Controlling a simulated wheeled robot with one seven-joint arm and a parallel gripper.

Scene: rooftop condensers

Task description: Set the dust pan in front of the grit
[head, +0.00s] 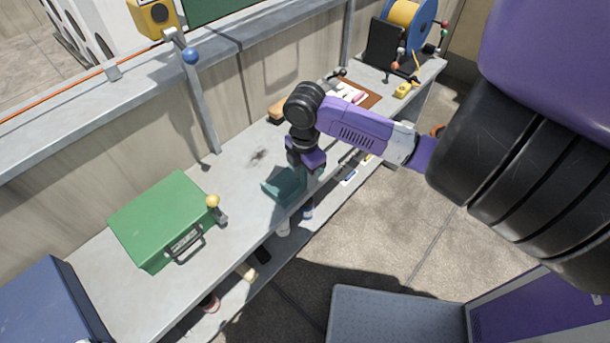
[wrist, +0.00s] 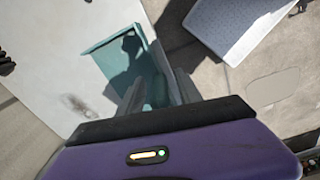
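The teal dust pan (head: 284,188) is at the front edge of the grey workbench, with its open side toward the back left. It also shows in the wrist view (wrist: 112,58), with a shadow across it. My gripper (head: 311,172) is over the pan's handle end. In the wrist view my gripper (wrist: 157,90) has a finger on each side of the teal handle and looks shut on it. I cannot tell whether the pan touches the bench. The grit (head: 258,155) is a small dark patch behind and left of the pan; it also shows in the wrist view (wrist: 78,105).
A brown block (head: 276,110), a brown board (head: 365,97) and a cable reel (head: 410,25) are toward the right. The bench around the grit is clear.

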